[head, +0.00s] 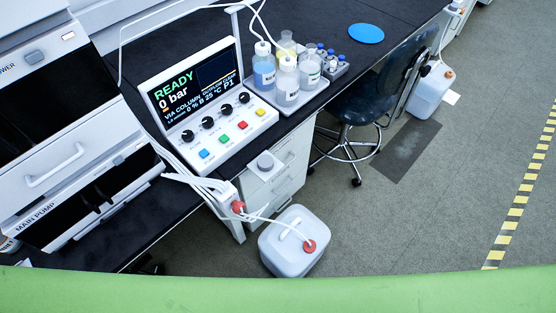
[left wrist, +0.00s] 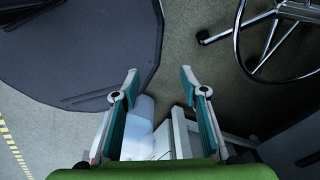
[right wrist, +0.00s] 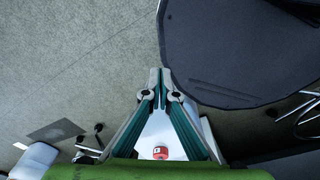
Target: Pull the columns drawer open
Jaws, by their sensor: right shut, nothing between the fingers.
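No label reading "columns" can be made out. In the head view, a white drawer front with a bar handle (head: 55,166) sits in the instrument stack at the left and looks closed. A white drawer cabinet (head: 284,172) stands under the bench, its fronts seen at an angle and looking closed. Neither gripper shows in the head view. In the left wrist view my left gripper (left wrist: 159,78) is open and empty, its fingers well apart. In the right wrist view my right gripper (right wrist: 160,76) is shut with nothing between its fingertips. Both are clear of any drawer handle.
A control panel (head: 205,95) and a tray of bottles (head: 312,100) stand on the black bench. A white jug (head: 288,257) with tubing stands on the floor by the cabinet; its red cap (right wrist: 160,152) shows in the right wrist view. A chair (head: 362,95) stands beyond.

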